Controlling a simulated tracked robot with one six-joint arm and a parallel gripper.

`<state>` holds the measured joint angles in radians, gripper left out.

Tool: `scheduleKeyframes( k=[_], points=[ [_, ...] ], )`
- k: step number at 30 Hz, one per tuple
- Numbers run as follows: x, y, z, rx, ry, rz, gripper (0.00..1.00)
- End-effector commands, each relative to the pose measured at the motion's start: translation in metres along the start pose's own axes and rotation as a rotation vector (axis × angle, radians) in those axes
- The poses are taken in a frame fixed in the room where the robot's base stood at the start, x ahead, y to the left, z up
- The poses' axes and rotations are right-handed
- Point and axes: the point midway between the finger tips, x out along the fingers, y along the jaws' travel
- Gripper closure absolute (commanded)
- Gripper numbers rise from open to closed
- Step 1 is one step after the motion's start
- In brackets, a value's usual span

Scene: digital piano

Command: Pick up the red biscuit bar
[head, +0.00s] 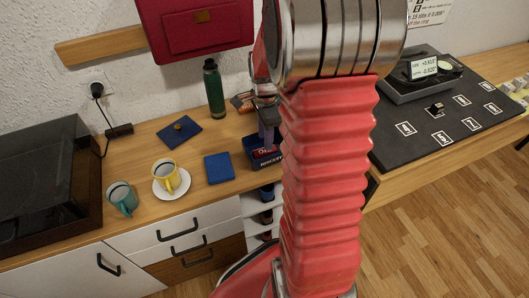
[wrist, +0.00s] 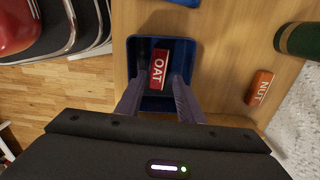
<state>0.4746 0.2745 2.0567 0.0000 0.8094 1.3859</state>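The red biscuit bar, labelled "OAT" (wrist: 159,68), lies in a blue tray (wrist: 132,58) in the wrist view. In the head view the red bar (head: 266,152) shows partly inside the blue tray (head: 251,158), under my gripper (head: 268,138). In the wrist view my gripper (wrist: 156,88) is open, with its two grey fingers apart over the tray. The bar's near end is close to the gap between the fingertips. I cannot tell whether the fingers touch it.
An orange bar labelled "NUT" (wrist: 260,88) and a green bottle (wrist: 299,40) are right of the tray in the wrist view.

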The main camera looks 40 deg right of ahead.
Motion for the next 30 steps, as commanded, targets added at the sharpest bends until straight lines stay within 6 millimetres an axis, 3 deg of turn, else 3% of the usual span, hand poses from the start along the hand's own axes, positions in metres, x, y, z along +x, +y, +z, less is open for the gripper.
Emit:
scheduleKeyframes(
  k=[12,30],
  points=[
    [0.047,0.003,0.002,0.0,-0.001,0.004,0.66],
    [0.05,0.002,0.001,0.001,0.0,0.001,0.66]
  ],
)
